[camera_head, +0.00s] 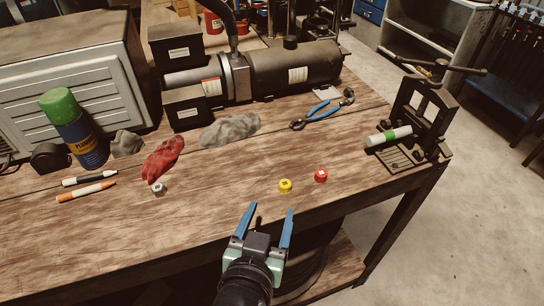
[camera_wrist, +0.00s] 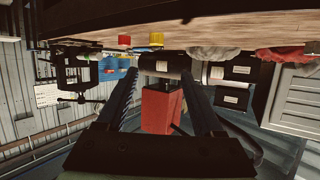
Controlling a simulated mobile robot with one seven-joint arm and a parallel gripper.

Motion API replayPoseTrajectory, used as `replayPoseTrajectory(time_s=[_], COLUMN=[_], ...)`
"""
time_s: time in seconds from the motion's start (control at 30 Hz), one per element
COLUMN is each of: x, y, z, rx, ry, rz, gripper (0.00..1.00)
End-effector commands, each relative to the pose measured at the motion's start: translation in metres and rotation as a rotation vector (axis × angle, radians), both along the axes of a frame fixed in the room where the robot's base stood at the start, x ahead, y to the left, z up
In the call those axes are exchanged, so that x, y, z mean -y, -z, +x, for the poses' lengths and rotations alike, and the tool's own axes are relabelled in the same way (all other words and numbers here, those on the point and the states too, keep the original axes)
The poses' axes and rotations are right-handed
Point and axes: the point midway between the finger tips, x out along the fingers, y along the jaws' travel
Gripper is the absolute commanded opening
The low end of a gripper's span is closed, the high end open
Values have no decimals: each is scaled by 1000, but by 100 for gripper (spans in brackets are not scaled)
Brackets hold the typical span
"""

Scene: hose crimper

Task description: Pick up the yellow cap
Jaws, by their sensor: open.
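The yellow cap (camera_head: 285,186) sits on the wooden workbench (camera_head: 225,185) near its front edge. My gripper (camera_head: 271,210) is open and empty, with its two blue fingers apart. In the head view its fingertips appear just below the yellow cap and slightly left of it. The wrist view is upside down; there the yellow cap (camera_wrist: 156,39) shows at the top, between and beyond the finger tips. Nothing visibly touches the cap.
A red cap (camera_head: 321,176) sits close to the right of the yellow one. A small grey-white cap (camera_head: 158,188) lies to the left. Pliers (camera_head: 323,109), a red cloth (camera_head: 163,158) and a crimper press (camera_head: 418,115) stand farther off. Bare wood surrounds the yellow cap.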

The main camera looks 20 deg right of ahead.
Motion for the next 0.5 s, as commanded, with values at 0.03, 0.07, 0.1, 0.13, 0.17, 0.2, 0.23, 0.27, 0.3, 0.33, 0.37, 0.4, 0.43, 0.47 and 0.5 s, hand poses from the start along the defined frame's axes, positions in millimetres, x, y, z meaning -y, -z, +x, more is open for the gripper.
replayPoseTrajectory(time_s=[0.03,0.07,0.1,0.13,0.17,0.2,0.23,0.27,0.3,0.33,0.37,0.4,0.43,0.47,0.5], x=[2,3,4,5,5,6,7,8,10,11,13,17,20,23,26], y=[-10,-9,-9,-8,-8,-7,-6,-5,-3,-1,0,3,5,7,10], z=[-5,-8,-11,-13,-14,-15,-15,-15,-13,-10,-7,-2,3,7,13], rx=[-22,-32,-43,-49,-53,-57,-59,-61,-61,-62,-62,-62,-61,-62,-62], ry=[12,19,26,30,35,38,41,42,43,43,44,45,45,44,44], rz=[1,0,0,0,0,0,0,-1,-1,-1,-1,-2,-2,-1,-1], gripper=[69,69,69,69,69,69,69,69,69,69,69,69,69,69,69])
